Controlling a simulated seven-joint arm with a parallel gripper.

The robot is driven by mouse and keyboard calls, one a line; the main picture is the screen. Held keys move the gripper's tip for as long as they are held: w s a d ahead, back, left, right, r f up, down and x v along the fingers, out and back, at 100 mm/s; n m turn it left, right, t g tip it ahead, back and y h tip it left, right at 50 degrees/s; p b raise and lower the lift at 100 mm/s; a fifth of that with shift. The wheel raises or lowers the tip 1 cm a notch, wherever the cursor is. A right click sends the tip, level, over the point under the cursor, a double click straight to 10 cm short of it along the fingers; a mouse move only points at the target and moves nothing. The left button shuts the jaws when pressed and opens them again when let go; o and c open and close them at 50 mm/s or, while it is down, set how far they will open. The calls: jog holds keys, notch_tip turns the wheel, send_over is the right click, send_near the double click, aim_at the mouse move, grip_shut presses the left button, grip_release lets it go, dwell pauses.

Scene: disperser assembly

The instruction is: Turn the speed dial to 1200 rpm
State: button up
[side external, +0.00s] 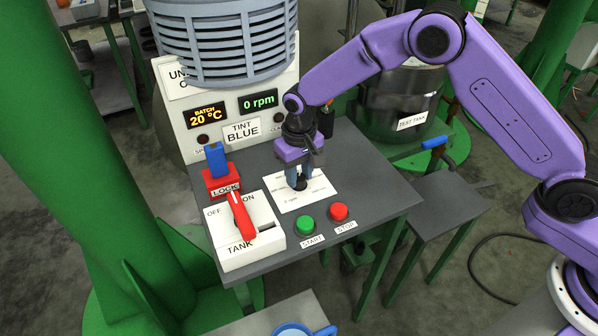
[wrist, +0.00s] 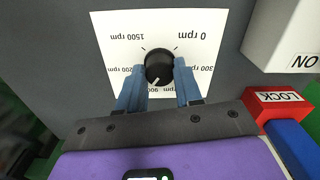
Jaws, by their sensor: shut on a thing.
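The speed dial is a black knob (wrist: 159,66) on a white scale plate (wrist: 108,30), which lies flat on the grey panel. In the wrist view its labels are upside down, with 0 rpm at the right and 1500 rpm at the left. The 1200 rpm label is partly hidden by a finger. A white pointer mark on the knob seems to face the partly covered 900 rpm label. My gripper (wrist: 159,78) is shut on the dial, with one blue finger on each side. In the side view my gripper (side external: 300,180) points down at the dial.
A display (side external: 258,103) reads 0 rpm. A red lock block (side external: 221,183) with a blue piece and a tank switch (side external: 240,218) with a red lever stand left of the plate. Green start (side external: 305,224) and red stop (side external: 339,211) buttons sit in front.

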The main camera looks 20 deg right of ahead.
aim_at(299, 177)
jog(key=m, duration=0.8)
jog(key=shift+m, duration=0.3)
dwell(0.3)
jog(key=o, duration=1)
jog(key=shift+o, duration=0.2)
notch_tip(299, 177, up, 18)
jog(key=shift+f, duration=0.25)
